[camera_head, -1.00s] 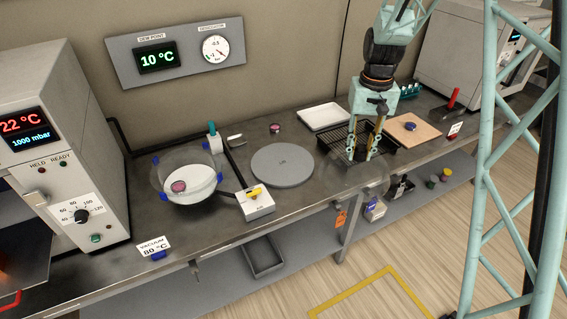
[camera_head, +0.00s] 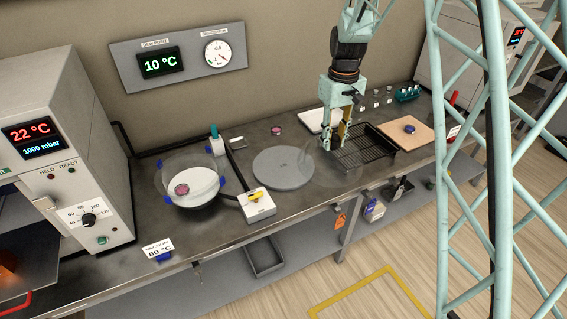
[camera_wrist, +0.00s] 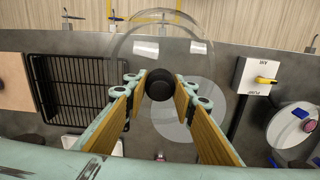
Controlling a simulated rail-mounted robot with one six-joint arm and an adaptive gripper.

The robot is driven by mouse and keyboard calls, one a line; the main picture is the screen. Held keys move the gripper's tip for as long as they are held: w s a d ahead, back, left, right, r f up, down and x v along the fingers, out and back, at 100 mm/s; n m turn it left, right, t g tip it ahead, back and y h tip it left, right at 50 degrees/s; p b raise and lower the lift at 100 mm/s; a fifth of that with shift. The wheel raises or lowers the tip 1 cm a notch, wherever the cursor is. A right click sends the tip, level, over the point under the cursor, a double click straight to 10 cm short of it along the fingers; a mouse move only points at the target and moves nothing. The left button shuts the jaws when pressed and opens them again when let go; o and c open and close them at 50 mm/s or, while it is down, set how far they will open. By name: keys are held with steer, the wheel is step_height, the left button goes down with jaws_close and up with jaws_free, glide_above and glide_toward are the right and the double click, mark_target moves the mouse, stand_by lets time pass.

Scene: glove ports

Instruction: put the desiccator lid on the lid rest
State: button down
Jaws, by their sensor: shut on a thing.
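The desiccator lid is a clear glass dome (camera_head: 322,173) with a black knob (camera_wrist: 158,85). My gripper (camera_head: 336,143) is shut on the knob; its fingers sit on both sides of it in the wrist view (camera_wrist: 157,90). The lid hangs between the black wire rack and the round grey disc, which looks like the lid rest (camera_head: 283,168). In the wrist view the disc (camera_wrist: 198,118) shows partly through the glass. The gap under the lid is hard to judge. The open desiccator (camera_head: 165,188) stands left of the disc, with a pink-topped jar (camera_head: 181,190) on its white plate.
The black wire rack (camera_head: 372,150) lies right of the lid, with a wooden board (camera_head: 408,136) beyond it. A white tray (camera_head: 311,120) is behind my gripper. A valve box with a yellow handle (camera_head: 257,205) stands at the disc's front left. The bench's front edge is close.

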steer(key=w+a+n+p, duration=0.3)
steer(key=w+a+n, duration=0.1)
steer(key=a, duration=0.5)
steer(key=w+a+n+p, duration=0.3)
steer(key=w+a+n, duration=0.2)
steer(key=a, duration=0.4)
steer(key=shift+n, duration=0.4)
steer(key=shift+d+f, duration=0.1)
step_height(320, 180, down, 6)
steer(key=shift+f, duration=0.1)
steer(key=shift+f, duration=1.85)
steer(key=shift+f, duration=0.15)
steer(key=c, duration=2.2)
jaws_free()
